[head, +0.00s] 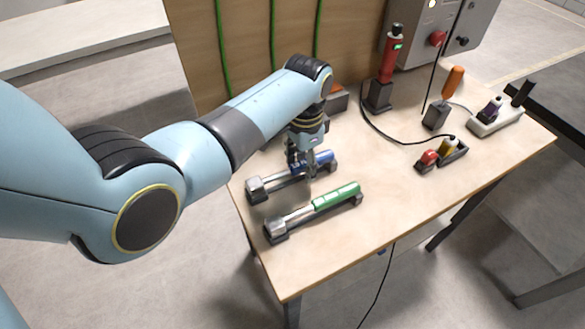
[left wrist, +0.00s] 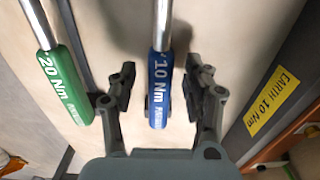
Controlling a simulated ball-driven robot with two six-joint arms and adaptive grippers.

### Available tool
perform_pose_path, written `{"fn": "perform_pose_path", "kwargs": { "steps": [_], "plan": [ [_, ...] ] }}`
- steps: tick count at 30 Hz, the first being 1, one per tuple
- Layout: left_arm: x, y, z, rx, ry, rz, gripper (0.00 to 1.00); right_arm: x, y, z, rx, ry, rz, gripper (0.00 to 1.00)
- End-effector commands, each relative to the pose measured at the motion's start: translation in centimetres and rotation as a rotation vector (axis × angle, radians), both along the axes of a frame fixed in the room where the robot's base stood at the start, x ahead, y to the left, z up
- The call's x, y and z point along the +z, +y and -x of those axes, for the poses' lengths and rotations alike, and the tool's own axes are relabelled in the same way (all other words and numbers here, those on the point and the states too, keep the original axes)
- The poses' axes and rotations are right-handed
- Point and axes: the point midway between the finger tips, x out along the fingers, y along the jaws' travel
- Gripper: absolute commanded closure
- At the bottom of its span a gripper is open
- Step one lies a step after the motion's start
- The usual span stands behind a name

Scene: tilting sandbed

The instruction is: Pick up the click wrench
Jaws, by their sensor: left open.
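Two click wrenches lie on dark cradles on the wooden table. The one with the blue handle (head: 325,157) is farther back; its handle reads "10 Nm" in the left wrist view (left wrist: 159,95). The one with the green handle (head: 336,197) lies nearer the front edge and reads "20 Nm" in the left wrist view (left wrist: 62,85). My left gripper (head: 302,170) points down over the blue wrench and partly hides it. In the left wrist view its open fingers stand on either side of the blue handle, with gaps visible. My right gripper is not in view.
A yellow label (left wrist: 273,101) reading "EARTH 10 Nm" is on a dark surface. A red tool (head: 391,55) stands upright behind, near an orange-handled screwdriver (head: 453,82). The table's front right is clear.

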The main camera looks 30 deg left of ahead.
Motion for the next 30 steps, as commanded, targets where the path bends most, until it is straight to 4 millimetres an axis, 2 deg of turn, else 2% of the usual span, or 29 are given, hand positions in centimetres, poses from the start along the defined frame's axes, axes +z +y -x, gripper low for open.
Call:
{"fn": "perform_pose_path", "kwargs": {
  "steps": [5, 6, 17, 30],
  "plan": [
    [-0.01, 0.01, -0.02, 0.000, -0.001, 0.001, 0.50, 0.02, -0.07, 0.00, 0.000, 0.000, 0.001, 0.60],
    [-0.01, 0.02, -0.01, 0.000, -0.001, 0.001, 0.53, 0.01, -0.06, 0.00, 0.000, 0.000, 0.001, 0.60],
    [0.00, 0.02, 0.00, 0.000, 0.000, 0.000, 1.00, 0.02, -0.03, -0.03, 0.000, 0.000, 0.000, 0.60],
    [0.04, 0.02, -0.03, 0.000, -0.001, 0.000, 1.00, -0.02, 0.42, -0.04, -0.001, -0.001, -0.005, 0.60]
  ]
}}
